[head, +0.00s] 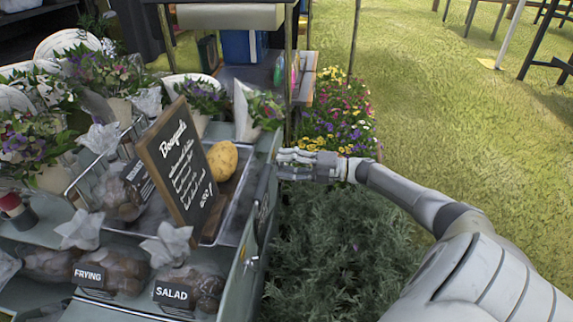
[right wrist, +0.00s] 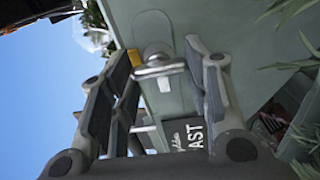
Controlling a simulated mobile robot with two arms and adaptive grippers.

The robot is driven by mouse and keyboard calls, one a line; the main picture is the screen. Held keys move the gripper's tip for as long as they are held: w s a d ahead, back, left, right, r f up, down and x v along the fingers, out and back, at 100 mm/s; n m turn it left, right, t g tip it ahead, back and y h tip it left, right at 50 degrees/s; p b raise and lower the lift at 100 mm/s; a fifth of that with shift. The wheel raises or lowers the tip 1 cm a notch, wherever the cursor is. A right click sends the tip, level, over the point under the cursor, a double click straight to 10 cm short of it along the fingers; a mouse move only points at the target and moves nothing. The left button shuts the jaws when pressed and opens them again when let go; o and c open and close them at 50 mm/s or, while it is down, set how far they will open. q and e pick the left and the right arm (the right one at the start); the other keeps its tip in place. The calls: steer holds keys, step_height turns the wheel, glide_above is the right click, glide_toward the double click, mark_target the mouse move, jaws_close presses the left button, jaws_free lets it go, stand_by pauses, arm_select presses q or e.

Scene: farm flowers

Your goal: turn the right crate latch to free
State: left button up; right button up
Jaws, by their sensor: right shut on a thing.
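The crate (head: 240,275) is a grey-green box at the left of the head view. In the right wrist view its wall (right wrist: 205,18) bears a metal latch (right wrist: 157,60) with a rounded plate. My right gripper (head: 283,163) reaches in from the right to the crate's far right side in the head view. In the right wrist view my gripper (right wrist: 160,62) has its fingers on either side of the latch, shut on it. The latch is hidden in the head view. My left gripper is not in view.
A metal fitting (head: 251,262) sits on the nearer crate side. Green foliage (head: 325,240) and flowers (head: 340,115) lie below and behind my right gripper.

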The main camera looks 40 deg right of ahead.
steer(key=shift+f, duration=0.1)
stand_by(0.3)
steer(key=o, duration=1)
steer(key=shift+o, duration=0.2)
steer(key=shift+s+d, duration=0.1)
steer(key=v, duration=1.1)
steer(key=shift+s+d, duration=0.2)
steer(key=shift+s, duration=0.15)
